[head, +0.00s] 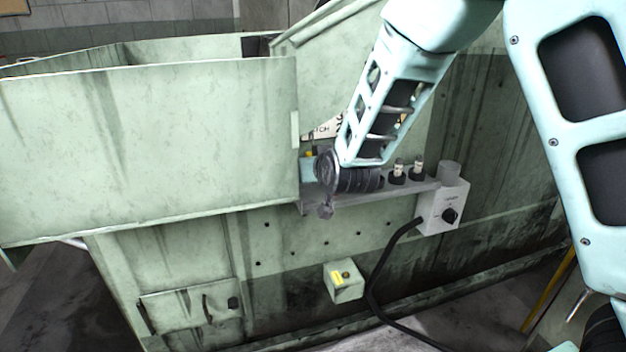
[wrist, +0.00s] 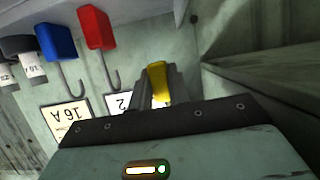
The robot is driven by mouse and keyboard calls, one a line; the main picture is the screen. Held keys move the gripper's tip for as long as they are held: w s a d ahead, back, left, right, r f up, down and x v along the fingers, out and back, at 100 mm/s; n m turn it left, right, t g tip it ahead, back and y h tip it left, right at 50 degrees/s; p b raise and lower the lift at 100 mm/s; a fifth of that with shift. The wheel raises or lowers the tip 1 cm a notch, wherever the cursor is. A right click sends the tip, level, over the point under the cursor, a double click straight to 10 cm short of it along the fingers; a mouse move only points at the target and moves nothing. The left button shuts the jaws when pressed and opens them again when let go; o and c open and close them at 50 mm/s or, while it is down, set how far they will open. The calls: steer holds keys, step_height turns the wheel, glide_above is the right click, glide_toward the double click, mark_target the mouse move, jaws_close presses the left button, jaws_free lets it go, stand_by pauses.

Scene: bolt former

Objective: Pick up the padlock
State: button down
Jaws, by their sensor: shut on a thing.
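My gripper (wrist: 157,88) is shut on a yellow thing (wrist: 158,76), which shows between its fingers in the wrist view. It looks like the yellow body of a padlock, but its shackle is hidden. Beyond it, a red body (wrist: 95,28) and a blue body (wrist: 56,41), each with a dark hook-like shackle, are at the grey shelf and apart from my gripper. In the head view my forearm and wrist hide most of this spot. A small yellow patch (head: 309,153) shows beside my wrist there.
The grey shelf (head: 408,187) carries small dark-based cylinders (head: 398,171). A switch box (head: 443,207) with a black cable is at its right end. A large green machine panel (head: 150,145) stands close on the left. A small box (head: 344,281) juts out below.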

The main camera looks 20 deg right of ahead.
steer(key=s+b, duration=1.4)
steer(key=s, duration=0.5)
steer(key=shift+s+b, duration=0.3)
steer(key=shift+b, duration=0.1)
